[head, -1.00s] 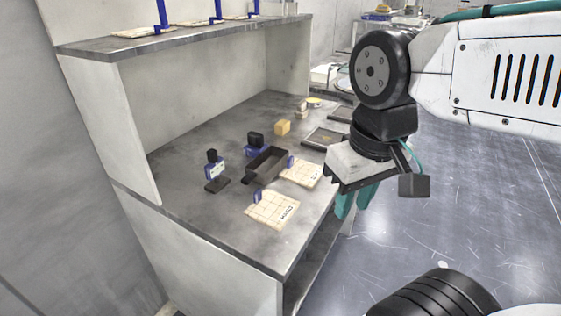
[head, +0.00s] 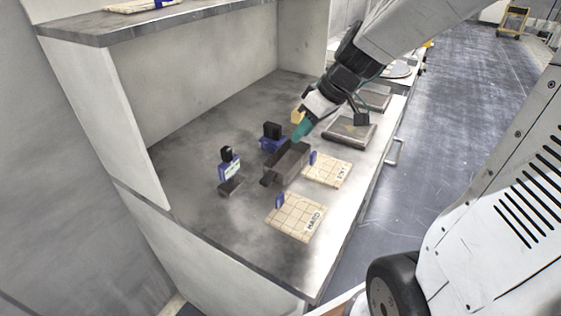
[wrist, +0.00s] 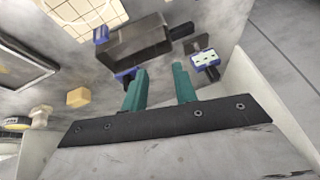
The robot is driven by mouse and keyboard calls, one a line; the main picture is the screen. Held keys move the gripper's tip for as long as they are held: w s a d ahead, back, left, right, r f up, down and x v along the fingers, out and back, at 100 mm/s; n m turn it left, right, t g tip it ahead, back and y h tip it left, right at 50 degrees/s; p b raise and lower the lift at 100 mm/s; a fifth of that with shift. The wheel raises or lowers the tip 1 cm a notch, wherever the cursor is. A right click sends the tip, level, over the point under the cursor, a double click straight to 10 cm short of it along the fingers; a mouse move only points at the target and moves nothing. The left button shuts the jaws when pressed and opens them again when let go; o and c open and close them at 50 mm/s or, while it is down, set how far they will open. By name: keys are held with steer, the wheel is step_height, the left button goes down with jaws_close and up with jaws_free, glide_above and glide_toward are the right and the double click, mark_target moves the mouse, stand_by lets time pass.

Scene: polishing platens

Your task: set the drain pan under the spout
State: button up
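The drain pan appears to be the dark grey open box (head: 287,167) on the bench, with a short handle at its front left end. It also shows in the wrist view (wrist: 135,48), handle towards the right. My gripper (head: 299,134) has teal fingers and is above the pan's far end in the head view. In the wrist view the fingers (wrist: 160,86) are apart with nothing between them. A blue fixture with a black top (head: 271,137) stands just behind the pan. A blue labelled fixture (head: 229,168) with a dark foot stands left of it. I cannot tell which is the spout.
Tiled cream pads (head: 298,217) and (head: 327,170) with blue tabs lie at the front edge. A yellow block (head: 297,116) is behind my gripper. Dark framed plates (head: 349,133) lie to the right. A side wall and shelf (head: 110,24) enclose the left.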

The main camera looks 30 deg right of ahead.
steer(key=n+t, duration=0.1)
steer(key=t, duration=0.1)
glide_toward(300, 142)
steer(key=a+f, duration=0.1)
steer(key=f, duration=0.1)
steer(key=shift+h, duration=0.3)
steer(key=x, duration=0.4)
steer(key=w+x, duration=0.1)
steer(key=x, duration=0.3)
steer(key=shift+r, duration=0.2)
steer(key=shift+c, duration=0.3)
jaws_close()
